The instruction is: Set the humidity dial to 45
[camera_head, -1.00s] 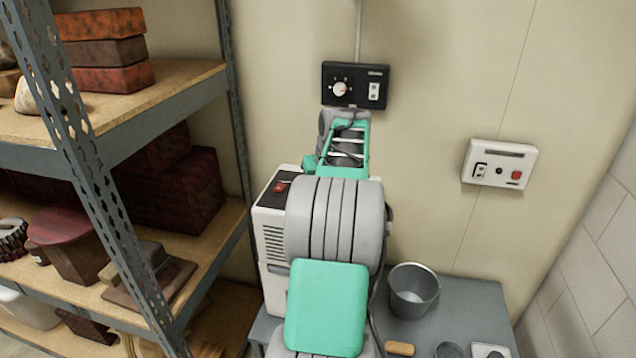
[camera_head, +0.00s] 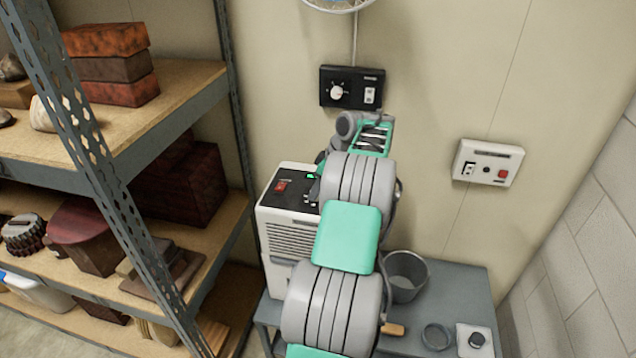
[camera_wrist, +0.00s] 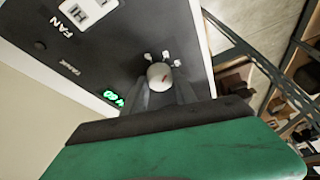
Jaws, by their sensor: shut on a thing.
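The humidity dial (camera_wrist: 160,76) is a pale round knob with a red mark, on the dark top panel of the white dehumidifier (camera_head: 290,236). Small pale marks surround it. My gripper (camera_wrist: 164,94) is shut on the dial, with a grey finger on each side of it in the wrist view. A green lit display (camera_wrist: 113,97) sits beside the dial; its digits are tilted and partly hard to read. In the head view the display (camera_head: 311,176) shows as a green glow, and my arm hides the dial.
A black wall box (camera_head: 352,88) with another knob and a white wall box (camera_head: 488,163) hang behind. A bucket (camera_head: 405,275) stands on the grey table; shelving (camera_head: 190,110) is close left.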

